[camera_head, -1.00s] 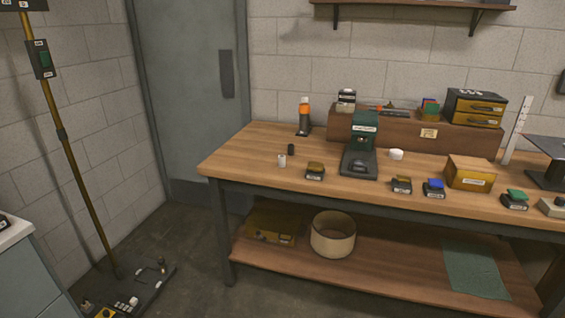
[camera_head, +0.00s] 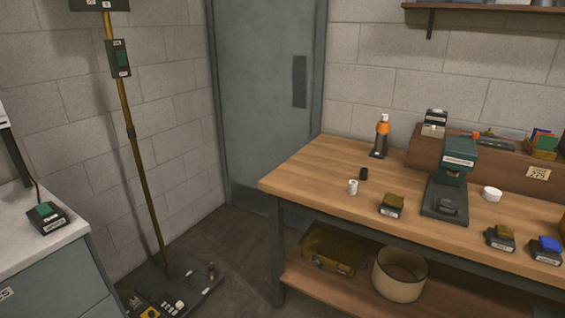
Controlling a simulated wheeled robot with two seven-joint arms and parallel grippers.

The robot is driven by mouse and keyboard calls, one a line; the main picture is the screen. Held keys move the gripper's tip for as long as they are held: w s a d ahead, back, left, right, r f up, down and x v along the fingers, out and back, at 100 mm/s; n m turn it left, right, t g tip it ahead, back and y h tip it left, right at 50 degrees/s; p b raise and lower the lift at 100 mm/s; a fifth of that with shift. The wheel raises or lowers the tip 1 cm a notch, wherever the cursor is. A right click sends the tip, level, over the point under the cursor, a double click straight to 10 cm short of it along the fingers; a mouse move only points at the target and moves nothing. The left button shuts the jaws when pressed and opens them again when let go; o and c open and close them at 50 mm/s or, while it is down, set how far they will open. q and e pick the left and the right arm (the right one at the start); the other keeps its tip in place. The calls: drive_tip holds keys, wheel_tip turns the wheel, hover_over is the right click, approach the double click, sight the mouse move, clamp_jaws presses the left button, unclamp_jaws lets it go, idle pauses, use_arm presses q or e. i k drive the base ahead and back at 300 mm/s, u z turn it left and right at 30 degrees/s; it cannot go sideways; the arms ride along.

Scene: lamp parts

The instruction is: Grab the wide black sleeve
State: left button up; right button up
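A small dark cylinder (camera_head: 363,173) stands on the wooden workbench (camera_head: 310,172) near its left end, beside a small white cylinder (camera_head: 353,187). It is the black part that looks most like a sleeve, but it is too small to tell for sure or to judge its width. Small dark and light parts (camera_head: 180,305) also sit on the black base of the floor stand; I cannot tell their shapes. Neither of my grippers shows in the head view.
A tall brass pole (camera_head: 146,178) rises from the floor stand at left. A white-topped cabinet (camera_head: 70,250) is at the left edge. Floor shows between stand and bench.

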sight(363, 174)
drive_tip(key=u, duration=0.55)
drive_tip(key=i, duration=1.1)
drive_tip(key=z, duration=0.65)
drive_tip(key=i, duration=0.85)
drive_tip(key=z, duration=0.65)
